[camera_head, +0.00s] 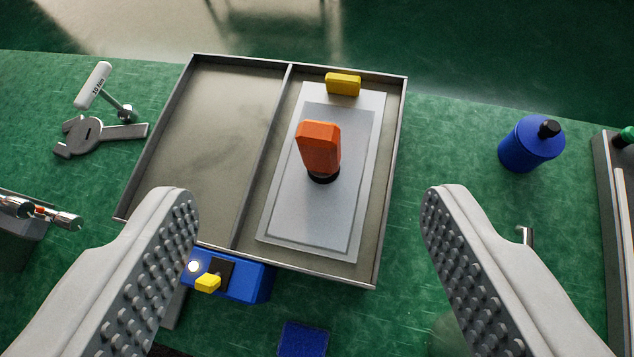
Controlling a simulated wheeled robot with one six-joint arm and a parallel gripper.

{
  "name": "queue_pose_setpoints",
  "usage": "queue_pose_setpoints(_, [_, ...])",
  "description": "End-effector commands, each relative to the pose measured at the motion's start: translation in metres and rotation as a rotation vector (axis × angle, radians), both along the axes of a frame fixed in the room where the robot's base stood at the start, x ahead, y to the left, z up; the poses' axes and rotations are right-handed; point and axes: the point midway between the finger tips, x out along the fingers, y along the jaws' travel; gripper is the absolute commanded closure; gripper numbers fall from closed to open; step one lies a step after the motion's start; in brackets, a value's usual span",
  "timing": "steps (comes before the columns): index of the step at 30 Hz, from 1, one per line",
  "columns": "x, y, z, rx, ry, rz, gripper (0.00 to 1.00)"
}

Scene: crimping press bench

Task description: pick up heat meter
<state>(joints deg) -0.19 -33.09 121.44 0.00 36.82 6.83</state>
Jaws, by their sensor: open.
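No object carries a readable label naming it a heat meter, so I cannot tell for sure which one it is. An orange block-shaped object (319,148) with a round black base stands on a light grey plate (283,228) in the right compartment of a metal tray (394,175). A blue box (248,282) with a yellow knob, a dark panel and a small white light sits at the tray's near edge, partly behind my left finger. My gripper (310,203) is open and empty, its studded fingers wide apart on either side of the tray's near part.
A yellow block (343,84) lies at the plate's far end. The tray's left compartment is empty. A grey wrench-like tool (92,136) and a white-headed tool (94,86) lie left. A blue bottle (532,144) stands right. A blue square (303,339) lies near. Green bench surrounds the tray.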

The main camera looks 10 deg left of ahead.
Motion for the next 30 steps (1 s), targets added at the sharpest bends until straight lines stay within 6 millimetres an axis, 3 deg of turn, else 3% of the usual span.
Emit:
queue_pose_setpoints(3, [0.025,0.0,-0.006,0.019,0.125,-0.015,0.35])
queue_pose_setpoints(18, [0.107,0.002,-0.037,0.078,0.638,-0.106,0.35])
queue_pose_setpoints(24, [0.132,0.003,-0.047,0.088,0.826,-0.15,0.35])
queue_pose_setpoints(30, [0.146,0.004,-0.053,0.092,0.933,-0.178,0.35])
